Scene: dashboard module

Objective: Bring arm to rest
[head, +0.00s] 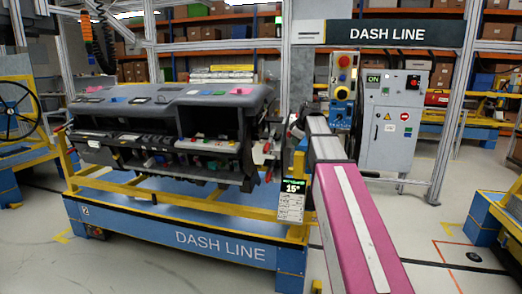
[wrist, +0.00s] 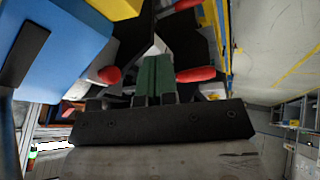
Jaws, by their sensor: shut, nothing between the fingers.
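My arm (head: 355,230), a pink and grey link with a pale stripe, reaches from the lower right of the head view to the right end of the dashboard module. My gripper (head: 268,162) is small and partly hidden there, dark with red parts, beside the module's right end. In the wrist view my gripper (wrist: 154,62) shows two green fingers together between red-tipped side parts. It is shut and empty. The dark dashboard module (head: 165,98) rests on a yellow-framed blue cart (head: 180,235). I cannot tell whether the gripper touches the module or frame.
A post with a "15" display (head: 292,188) stands at the cart's right corner, close to the arm. A button panel (head: 343,90) and a grey cabinet (head: 394,120) stand behind the arm. Open floor (head: 435,215) lies to the right. Shelves with boxes line the back.

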